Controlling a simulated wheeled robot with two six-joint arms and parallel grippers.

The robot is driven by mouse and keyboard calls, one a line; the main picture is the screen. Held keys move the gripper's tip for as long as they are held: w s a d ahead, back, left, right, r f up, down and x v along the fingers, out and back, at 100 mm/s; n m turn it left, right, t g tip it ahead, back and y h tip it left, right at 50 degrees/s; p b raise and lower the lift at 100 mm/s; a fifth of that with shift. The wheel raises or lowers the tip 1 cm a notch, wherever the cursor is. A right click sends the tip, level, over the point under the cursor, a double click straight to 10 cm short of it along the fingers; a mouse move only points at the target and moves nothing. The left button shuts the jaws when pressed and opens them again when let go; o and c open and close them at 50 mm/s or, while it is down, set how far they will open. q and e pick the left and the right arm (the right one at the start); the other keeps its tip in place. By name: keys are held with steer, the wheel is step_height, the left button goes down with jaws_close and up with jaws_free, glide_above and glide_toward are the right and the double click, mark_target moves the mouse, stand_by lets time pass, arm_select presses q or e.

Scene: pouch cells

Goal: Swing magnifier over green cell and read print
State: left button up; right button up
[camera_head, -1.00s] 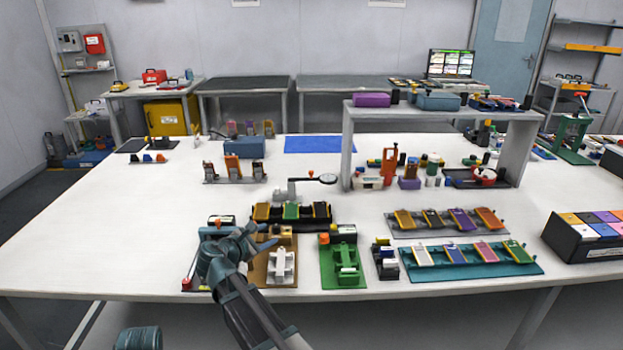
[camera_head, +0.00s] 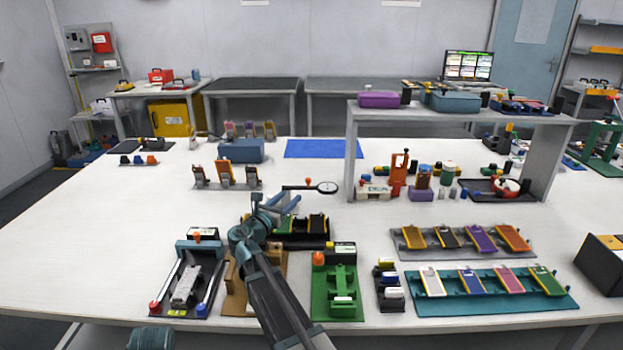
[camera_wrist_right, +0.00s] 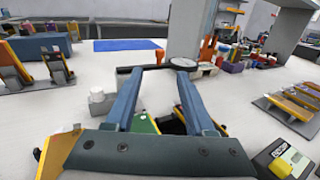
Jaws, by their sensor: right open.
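The magnifier lens (camera_head: 327,188) is round with a dark rim, on a thin arm with an orange knob (camera_head: 308,181). The lens (camera_wrist_right: 184,63) and orange knob (camera_wrist_right: 159,56) also show in the right wrist view. My right gripper (camera_head: 281,200) is open and empty. In the wrist view its fingertips (camera_wrist_right: 157,75) lie near the magnifier arm, with the knob showing between and beyond them; contact cannot be told. The green cell (camera_wrist_right: 145,124) shows partly between the fingers, in the black rack (camera_head: 312,240). The lens is to the right of this cell.
A green fixture (camera_head: 338,285) and a black-railed fixture (camera_head: 183,285) stand at the front. Racks of coloured cells (camera_head: 490,290) lie right. A grey raised shelf (camera_head: 352,150) stands behind right.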

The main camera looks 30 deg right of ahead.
mark_target(307, 181)
steer(key=x, duration=1.3)
steer(key=shift+w+d, duration=0.15)
steer(key=shift+d, duration=0.2)
steer(key=shift+r, duration=0.1)
jaws_close()
stand_by(0.9)
